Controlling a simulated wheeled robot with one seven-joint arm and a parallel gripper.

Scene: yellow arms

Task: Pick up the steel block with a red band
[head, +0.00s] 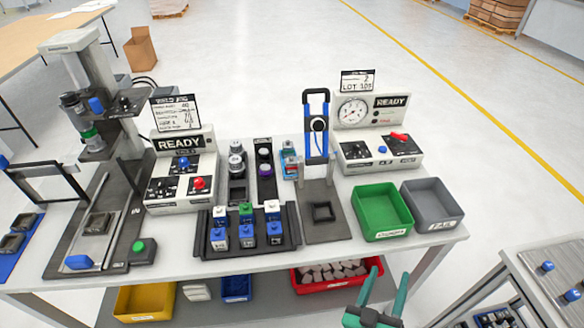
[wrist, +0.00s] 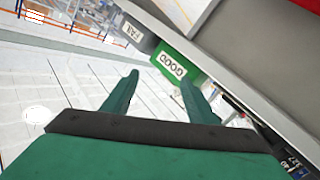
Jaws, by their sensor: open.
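My gripper (head: 390,273) is at the lower edge of the head view, in front of the bench. Its two green fingers are apart with nothing between them. In the wrist view my gripper (wrist: 158,78) is open and tilted, with floor and bins beyond it. A dark rack (head: 247,232) on the bench holds several small blocks with blue fronts and white, blue or green tops. I cannot make out a red band on any block. A red bin (head: 312,289) on the shelf below holds several greyish-pink blocks, too small to tell apart.
A green bin (head: 382,212) and a grey bin (head: 432,205) stand at the bench's right. A fixture with a blue-edged frame (head: 317,125) stands behind the rack. A press (head: 90,95) stands at left. A second table (head: 550,270) is at right. The floor beyond is mostly clear.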

